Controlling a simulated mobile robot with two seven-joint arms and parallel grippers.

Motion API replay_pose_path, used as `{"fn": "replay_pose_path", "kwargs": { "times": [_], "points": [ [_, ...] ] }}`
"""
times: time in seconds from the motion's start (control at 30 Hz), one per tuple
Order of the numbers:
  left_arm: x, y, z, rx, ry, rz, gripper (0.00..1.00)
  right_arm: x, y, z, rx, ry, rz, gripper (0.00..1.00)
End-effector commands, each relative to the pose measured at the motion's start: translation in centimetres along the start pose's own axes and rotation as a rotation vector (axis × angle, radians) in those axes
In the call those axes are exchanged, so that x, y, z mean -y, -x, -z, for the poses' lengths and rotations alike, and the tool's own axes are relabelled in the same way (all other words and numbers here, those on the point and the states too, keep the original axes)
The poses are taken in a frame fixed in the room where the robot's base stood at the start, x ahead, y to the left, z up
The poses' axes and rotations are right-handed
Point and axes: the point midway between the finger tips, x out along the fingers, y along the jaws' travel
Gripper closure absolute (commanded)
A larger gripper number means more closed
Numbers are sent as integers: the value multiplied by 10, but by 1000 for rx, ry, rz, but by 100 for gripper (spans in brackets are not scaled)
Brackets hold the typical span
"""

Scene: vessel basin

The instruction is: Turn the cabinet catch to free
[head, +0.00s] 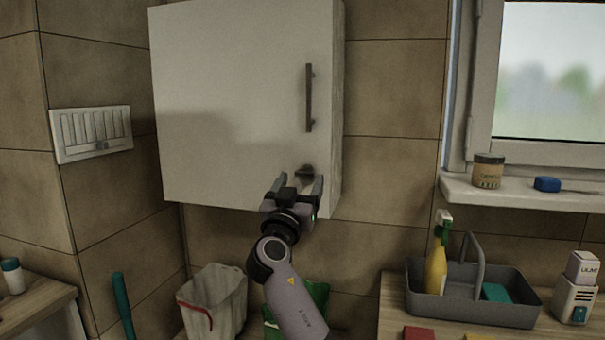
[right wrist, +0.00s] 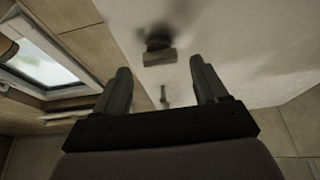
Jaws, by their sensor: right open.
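The white wall cabinet (head: 235,90) hangs with its door shut, as far as I can see. Its small dark catch (head: 304,171) sits low on the door, below the bar handle (head: 309,98). My right gripper (head: 299,178) is open and empty in front of the catch, one finger to each side in the head view. In the right wrist view the catch (right wrist: 159,55) shows as a dark knob with a flat bar lying roughly crosswise, just beyond the open fingertips. I cannot tell whether the fingers touch it. My left gripper is not in view.
Below are a grey bin (head: 213,300) and a counter with a grey caddy (head: 470,312) holding a yellow bottle (head: 436,268). A jar (head: 488,171) and a blue block (head: 547,184) stand on the windowsill at right. The space before the door is otherwise clear.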

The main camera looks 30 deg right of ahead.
Motion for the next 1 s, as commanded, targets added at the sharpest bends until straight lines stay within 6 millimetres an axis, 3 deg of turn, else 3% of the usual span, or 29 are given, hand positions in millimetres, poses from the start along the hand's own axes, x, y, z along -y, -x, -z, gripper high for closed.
{"fn": "replay_pose_path", "kwargs": {
  "times": [0.2, 0.53, 0.57, 0.7, 0.73, 1.0],
  "points": [
    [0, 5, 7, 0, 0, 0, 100, 0, -22, 1, 0, 1, 1, 28],
    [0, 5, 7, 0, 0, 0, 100, 0, -24, -1, 0, 0, 2, 28],
    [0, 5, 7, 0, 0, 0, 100, 0, -24, -1, 0, 0, 2, 34],
    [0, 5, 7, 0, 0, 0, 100, 0, -24, -1, 1, 0, 2, 80],
    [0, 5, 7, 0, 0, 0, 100, 0, -24, -1, 1, 0, 2, 84],
    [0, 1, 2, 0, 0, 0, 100, 0, -23, -2, 1, -10, -2, 84]
  ]
}}
